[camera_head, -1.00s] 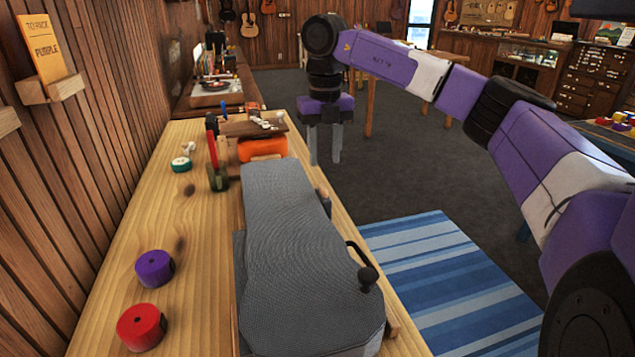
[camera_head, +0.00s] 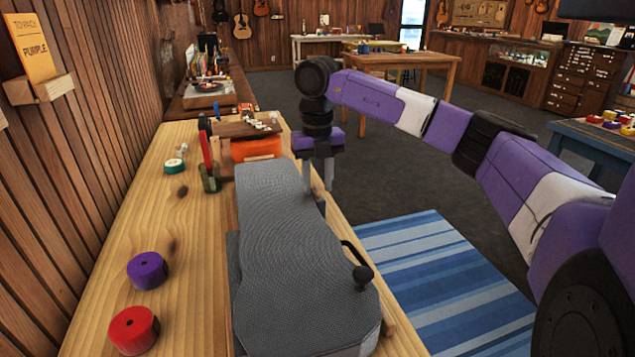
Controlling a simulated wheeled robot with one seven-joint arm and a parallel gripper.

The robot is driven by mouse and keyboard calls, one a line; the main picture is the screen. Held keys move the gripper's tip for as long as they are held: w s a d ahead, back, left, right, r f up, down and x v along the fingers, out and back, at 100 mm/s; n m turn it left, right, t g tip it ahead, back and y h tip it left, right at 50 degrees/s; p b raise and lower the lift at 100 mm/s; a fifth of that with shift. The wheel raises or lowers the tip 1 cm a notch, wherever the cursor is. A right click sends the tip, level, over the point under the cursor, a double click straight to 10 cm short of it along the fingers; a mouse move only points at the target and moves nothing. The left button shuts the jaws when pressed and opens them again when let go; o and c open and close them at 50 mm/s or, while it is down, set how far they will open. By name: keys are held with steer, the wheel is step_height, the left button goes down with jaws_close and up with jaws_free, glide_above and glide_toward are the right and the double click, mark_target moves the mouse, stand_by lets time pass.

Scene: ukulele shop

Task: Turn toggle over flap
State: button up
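A grey ukulele case (camera_head: 285,255) lies shut along the workbench. A black curved handle with a round knob (camera_head: 362,277) shows on its right side. My gripper (camera_head: 318,190) points down at the case's far right edge, its two grey fingers slightly apart. A small piece (camera_head: 320,208) at the case edge, just below the fingertips, may be the toggle; it is largely hidden by the fingers. I cannot tell whether the fingers touch it. The flap is not clearly distinguishable.
A striped blue rug (camera_head: 440,270) lies on the clear floor at right.

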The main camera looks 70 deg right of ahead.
jaws_close()
steer(key=shift+n, duration=0.4)
steer(key=n, duration=0.5)
steer(key=shift+d+r+n, duration=0.1)
steer(key=shift+n, duration=0.3)
steer(key=n, duration=0.5)
steer(key=n+p, duration=0.1)
steer(key=n, duration=0.5)
steer(key=shift+n, duration=0.3)
steer(key=shift+o, duration=0.9)
jaws_free()
